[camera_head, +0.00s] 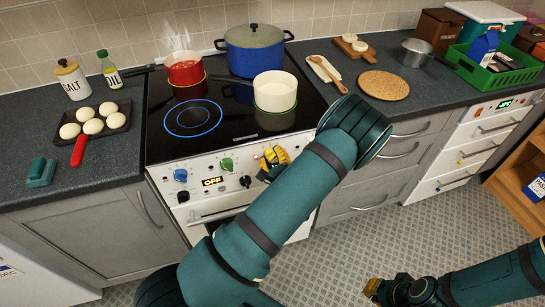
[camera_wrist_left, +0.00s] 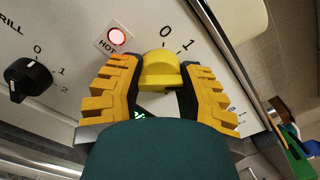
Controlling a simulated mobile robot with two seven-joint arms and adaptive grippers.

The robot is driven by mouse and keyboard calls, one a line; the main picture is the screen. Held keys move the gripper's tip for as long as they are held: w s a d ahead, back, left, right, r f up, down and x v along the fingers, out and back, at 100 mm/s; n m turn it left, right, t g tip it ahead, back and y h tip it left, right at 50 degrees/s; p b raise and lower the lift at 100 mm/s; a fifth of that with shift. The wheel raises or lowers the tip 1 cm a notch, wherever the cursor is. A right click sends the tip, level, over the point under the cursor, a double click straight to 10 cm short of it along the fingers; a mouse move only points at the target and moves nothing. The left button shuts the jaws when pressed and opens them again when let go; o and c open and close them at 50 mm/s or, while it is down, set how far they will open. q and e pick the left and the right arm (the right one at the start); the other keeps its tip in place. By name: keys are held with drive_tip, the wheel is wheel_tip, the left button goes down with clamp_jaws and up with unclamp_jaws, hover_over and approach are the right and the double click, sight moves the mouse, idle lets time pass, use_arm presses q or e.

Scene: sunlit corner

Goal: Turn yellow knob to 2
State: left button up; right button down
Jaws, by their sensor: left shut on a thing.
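The yellow knob (camera_wrist_left: 160,70) is on the white stove front panel. The marks 0 and 1 show beside it in the left wrist view; any further marks are hidden, and I cannot tell which mark it points to. My left gripper (camera_wrist_left: 158,88) has its yellow fingers on both sides of the knob, shut on it. In the head view the left gripper (camera_head: 274,161) is at the right part of the panel, and its arm hides part of the stove front. My right gripper (camera_head: 372,287) is low at the bottom right, away from the stove; its finger opening is unclear.
A blue knob (camera_head: 180,175), a green knob (camera_head: 226,163) and a black knob (camera_head: 246,181) are on the same panel. A lit HOT lamp (camera_wrist_left: 117,36) is beside the yellow knob. A red pot (camera_head: 185,70), blue pot (camera_head: 254,52) and white pot (camera_head: 274,91) stand on the stove.

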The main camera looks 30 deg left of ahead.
idle(0.3)
use_arm(q)
drive_tip(key=o, duration=1.2)
drive_tip(key=shift+o, duration=0.2)
drive_tip(key=shift+d, duration=0.1)
drive_tip(key=v, duration=1.2)
drive_tip(key=shift+s+f, duration=0.1)
